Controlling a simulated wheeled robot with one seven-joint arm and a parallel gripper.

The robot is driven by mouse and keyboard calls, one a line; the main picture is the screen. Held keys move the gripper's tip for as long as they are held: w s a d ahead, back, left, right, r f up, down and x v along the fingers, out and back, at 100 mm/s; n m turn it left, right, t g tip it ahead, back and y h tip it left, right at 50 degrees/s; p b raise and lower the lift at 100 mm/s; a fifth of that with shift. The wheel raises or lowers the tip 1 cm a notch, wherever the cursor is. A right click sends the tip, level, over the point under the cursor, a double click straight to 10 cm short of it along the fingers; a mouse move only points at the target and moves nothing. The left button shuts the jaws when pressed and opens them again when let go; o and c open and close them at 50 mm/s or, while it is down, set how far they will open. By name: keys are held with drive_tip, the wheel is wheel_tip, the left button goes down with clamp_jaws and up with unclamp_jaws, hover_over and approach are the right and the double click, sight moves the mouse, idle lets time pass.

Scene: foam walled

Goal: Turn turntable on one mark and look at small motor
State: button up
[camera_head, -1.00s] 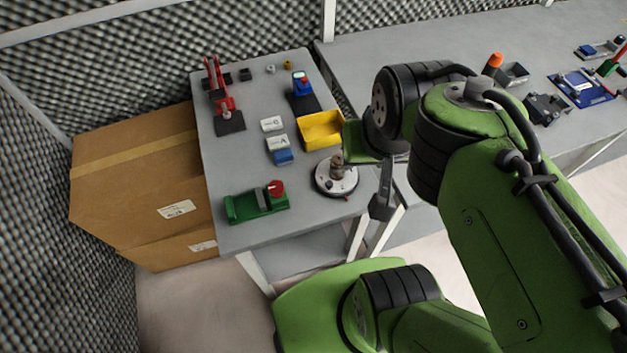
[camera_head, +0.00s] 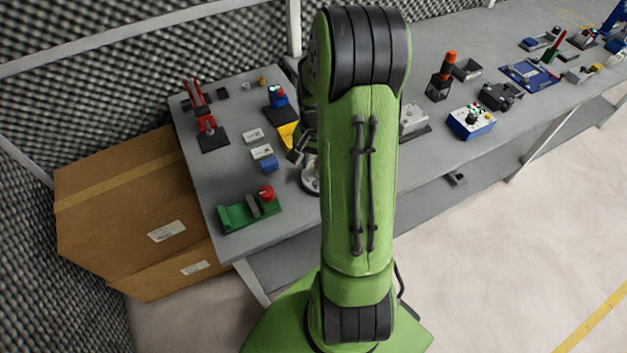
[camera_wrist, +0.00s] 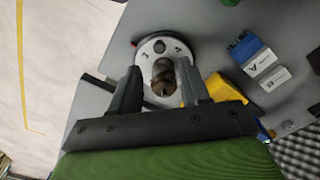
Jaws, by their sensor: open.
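The turntable is a round whitish disc; in the head view only its left edge (camera_head: 309,181) shows beside my arm. In the wrist view the turntable (camera_wrist: 148,48) is in the upper middle, with dark marks on its face and a small red bit at its upper left rim. A brown, knobbly piece (camera_wrist: 163,76), seemingly the small motor, stands on the disc. My gripper (camera_wrist: 159,72) is open, its fingers in line with either side of that piece; depth and contact cannot be told. My arm hides most of the turntable in the head view.
A yellow bin (camera_wrist: 222,90) is close to the right finger in the wrist view. White label blocks (camera_head: 262,151), a blue block (camera_head: 268,165) and a green fixture with a red knob (camera_head: 250,210) share the table. A cardboard box (camera_head: 120,200) stands left.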

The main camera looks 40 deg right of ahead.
sight(316, 182)
wheel_tip(316, 182, down, 7)
drive_tip(key=shift+f+b, duration=0.1)
drive_tip(key=shift+b, duration=0.45)
drive_tip(key=shift+c, duration=0.3)
clamp_jaws()
